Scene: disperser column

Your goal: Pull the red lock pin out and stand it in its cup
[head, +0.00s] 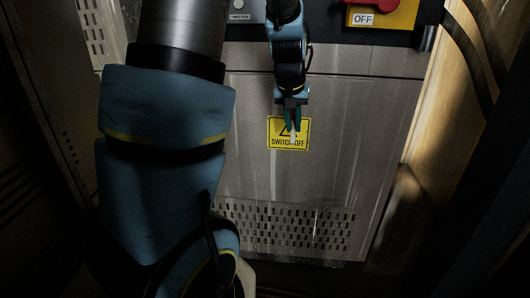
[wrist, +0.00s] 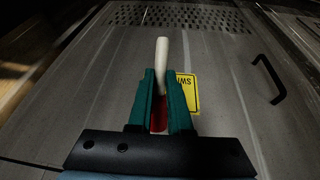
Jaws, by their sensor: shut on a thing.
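The lock pin (wrist: 162,60) shows in the wrist view as a pale, rounded shaft standing out beyond the fingertips, with a red part low between the fingers. My gripper (wrist: 164,78) has green fingers and is shut on the pin. In the head view my gripper (head: 291,124) points down in front of the yellow switch-off sticker (head: 275,143). The pin is only a small pale sliver at the fingertips there. The pin appears clear of any hole. No cup is visible in either view.
A grey cabinet door (head: 340,160) with a slotted vent (head: 290,229) stands behind my gripper. A red switch handle (head: 381,5) sits on a yellow plate marked OFF (head: 362,19) at upper right. The wrist view shows a black door handle (wrist: 270,79).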

